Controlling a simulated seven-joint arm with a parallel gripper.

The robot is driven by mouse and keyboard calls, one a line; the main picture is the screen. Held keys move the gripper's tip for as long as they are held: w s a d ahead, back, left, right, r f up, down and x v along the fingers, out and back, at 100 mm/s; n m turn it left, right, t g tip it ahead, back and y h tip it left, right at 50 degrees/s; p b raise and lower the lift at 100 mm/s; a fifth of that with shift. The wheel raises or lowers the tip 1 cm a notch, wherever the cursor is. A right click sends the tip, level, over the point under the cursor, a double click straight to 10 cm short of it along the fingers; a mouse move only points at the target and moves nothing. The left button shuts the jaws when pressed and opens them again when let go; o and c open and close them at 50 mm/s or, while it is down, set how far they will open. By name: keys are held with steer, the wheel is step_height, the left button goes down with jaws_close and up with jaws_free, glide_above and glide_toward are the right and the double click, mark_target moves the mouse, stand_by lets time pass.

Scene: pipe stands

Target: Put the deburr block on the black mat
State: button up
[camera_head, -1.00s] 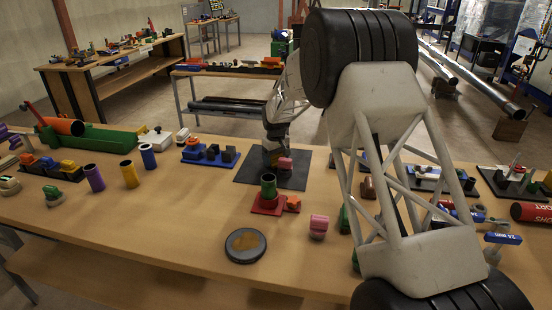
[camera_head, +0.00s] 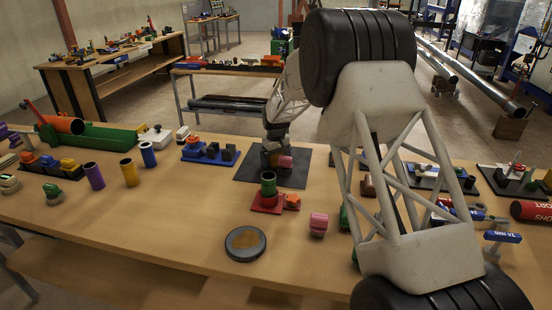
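The black mat (camera_head: 248,174) lies flat in the middle of the workbench. My gripper (camera_head: 273,156) points down over it, low near its middle, partly hidden by my own wrist. A small pinkish-red block (camera_head: 285,161) shows right at the fingers, over the mat; it may be the deburr block, but no label is readable. I cannot tell whether the fingers grip it or whether it touches the mat. The fingertips are too small and dark to tell open from shut.
A green cup on a red plate (camera_head: 266,205) stands just in front of the mat, with an orange block (camera_head: 292,202) beside it. A blue tray (camera_head: 210,155) lies left of the mat. A round dark disc (camera_head: 245,244) and a pink piece (camera_head: 318,224) are nearer the front edge.

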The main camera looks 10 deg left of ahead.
steer(key=shift+r, duration=3.9)
steer(key=shift+s+d+r, duration=0.1)
steer(key=shift+d+r, duration=0.05)
steer(key=shift+d, duration=0.05)
steer(key=s+d+r+m+t, duration=0.1)
steer(key=s+d+r+m, duration=0.1)
steer(key=s+d+r, duration=0.9)
steer(key=s+d+r+m, duration=0.3)
steer(key=s+d+r, duration=0.5)
steer(key=s+d, duration=0.7)
steer(key=s+d+f+m, duration=0.1)
steer(key=s+d, duration=0.3)
steer(key=s, duration=0.7)
steer(key=s+d+f+m+t, duration=0.1)
steer(key=s+d, duration=0.3)
steer(key=s, duration=0.7)
steer(key=s+d+f+m, duration=0.2)
steer(key=s+d, duration=0.2)
steer(key=s, duration=0.7)
steer(key=shift+s+d+t, duration=0.15)
steer(key=shift+d+t, duration=0.1)
steer(key=shift+t, duration=0.05)
